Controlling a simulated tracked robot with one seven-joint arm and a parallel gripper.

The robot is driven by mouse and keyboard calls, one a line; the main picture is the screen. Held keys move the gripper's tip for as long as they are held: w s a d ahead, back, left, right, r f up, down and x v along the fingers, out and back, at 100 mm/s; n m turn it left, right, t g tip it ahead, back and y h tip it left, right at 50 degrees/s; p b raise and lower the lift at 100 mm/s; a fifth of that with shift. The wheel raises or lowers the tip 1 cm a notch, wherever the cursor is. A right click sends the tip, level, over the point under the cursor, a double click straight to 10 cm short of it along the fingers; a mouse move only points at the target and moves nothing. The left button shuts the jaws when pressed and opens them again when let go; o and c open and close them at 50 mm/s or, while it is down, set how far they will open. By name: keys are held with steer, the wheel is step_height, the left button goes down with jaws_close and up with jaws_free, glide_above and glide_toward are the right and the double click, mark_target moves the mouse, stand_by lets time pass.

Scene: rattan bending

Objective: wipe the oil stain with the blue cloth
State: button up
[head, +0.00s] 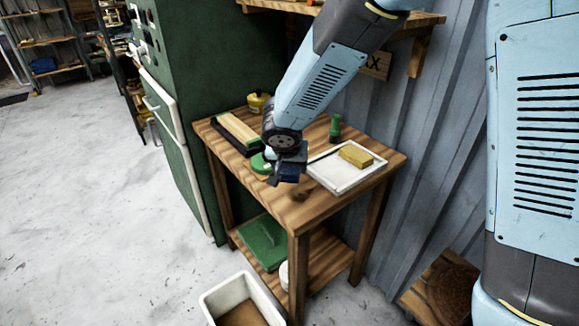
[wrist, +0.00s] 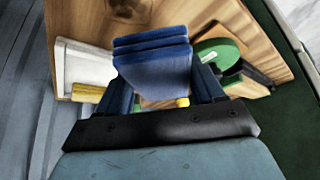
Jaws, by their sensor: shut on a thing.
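My gripper (head: 291,160) is over the front part of the wooden table. In the wrist view my gripper (wrist: 160,88) is shut on the blue cloth (wrist: 152,66), a thick folded pad between the two fingers. The cloth shows as a small dark blue edge in the head view (head: 286,180), mostly hidden by the gripper. A dark brown patch, which looks like the oil stain (wrist: 130,8), lies on the wood beyond the cloth at the top of the wrist view. In the head view the patch (head: 300,194) is just below the gripper. I cannot tell whether the cloth touches the table.
The table (head: 317,209) carries a white tray (head: 318,177) with a yellow block (head: 356,156) at right. A green disc (head: 259,163), a dark tray (head: 226,144) and a green bottle (head: 335,127) also stand there. A green cabinet is left, a corrugated wall behind.

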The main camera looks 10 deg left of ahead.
steer(key=shift+r, duration=0.1)
steer(key=shift+r, duration=1.4)
steer(key=shift+d, duration=0.1)
steer(key=s+d+r+m+h, duration=0.1)
steer(key=s+d+r+m, duration=0.15)
steer(key=d, duration=0.55)
steer(key=s+d+r+m+h, duration=0.15)
steer(key=d+r, duration=0.25)
steer(key=d, duration=0.4)
steer(key=w+a+f, duration=0.1)
steer(key=w+f, duration=0.2)
steer(key=w, duration=0.1)
steer(key=w+a+f, duration=0.2)
steer(key=w+f, duration=0.1)
steer(key=w, duration=0.2)
steer(key=w+a+f, duration=0.1)
steer(key=w+f, duration=0.2)
steer(key=w, duration=0.1)
steer(key=shift+w+a+f, duration=0.15)
steer(key=shift+a+f, duration=0.1)
steer(key=shift+a, duration=0.05)
steer(key=shift+w+a+f, duration=0.1)
steer(key=shift+w+f, duration=0.15)
steer(key=shift+f, duration=1.55)
